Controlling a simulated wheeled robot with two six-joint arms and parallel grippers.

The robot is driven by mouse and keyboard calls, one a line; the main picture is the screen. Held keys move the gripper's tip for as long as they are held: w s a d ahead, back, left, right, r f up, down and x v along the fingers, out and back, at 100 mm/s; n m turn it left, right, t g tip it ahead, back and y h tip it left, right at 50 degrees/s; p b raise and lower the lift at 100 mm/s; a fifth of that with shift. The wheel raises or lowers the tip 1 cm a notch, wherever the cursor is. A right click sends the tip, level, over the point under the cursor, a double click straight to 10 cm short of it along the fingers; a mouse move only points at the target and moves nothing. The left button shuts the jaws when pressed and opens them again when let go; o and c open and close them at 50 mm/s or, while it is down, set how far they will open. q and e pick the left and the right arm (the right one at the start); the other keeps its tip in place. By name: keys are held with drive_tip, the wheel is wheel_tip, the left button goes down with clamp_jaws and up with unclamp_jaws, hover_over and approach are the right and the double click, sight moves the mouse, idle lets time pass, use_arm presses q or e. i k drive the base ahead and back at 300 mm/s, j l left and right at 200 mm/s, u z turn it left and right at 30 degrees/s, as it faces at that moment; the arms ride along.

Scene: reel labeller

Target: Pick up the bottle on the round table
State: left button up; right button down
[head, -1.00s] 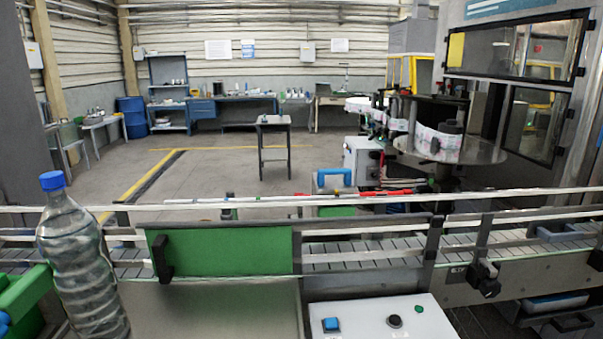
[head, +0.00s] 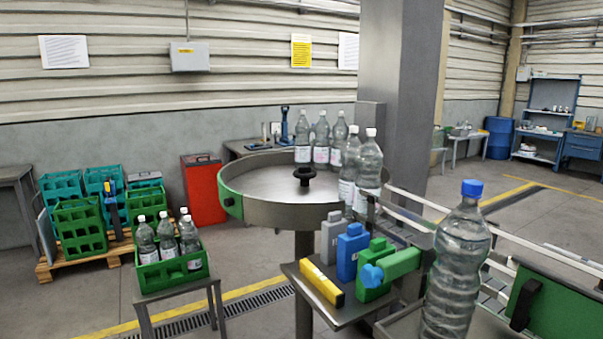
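A round metal table (head: 262,202) with a raised rim stands in the middle of the head view. Several clear bottles with white caps and labels (head: 321,143) stand along its far right side, where the conveyor rails meet it. A larger clear bottle with a blue cap (head: 456,262) stands close in front at the right, beside the conveyor; its bottom is cut off by the frame edge. I cannot tell which bottle the task means. Neither of my grippers shows.
A small stand (head: 293,269) holds a yellow block (head: 322,284), blue and green parts. A green crate of bottles (head: 172,273) sits on a low stand at left. Stacked crates, a red cabinet (head: 203,190) and a grey column (head: 400,90) stand behind.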

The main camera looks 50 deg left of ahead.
sight(349, 171)
drive_tip(key=u, duration=1.35)
drive_tip(key=j+u, duration=0.2)
drive_tip(key=j, duration=0.45)
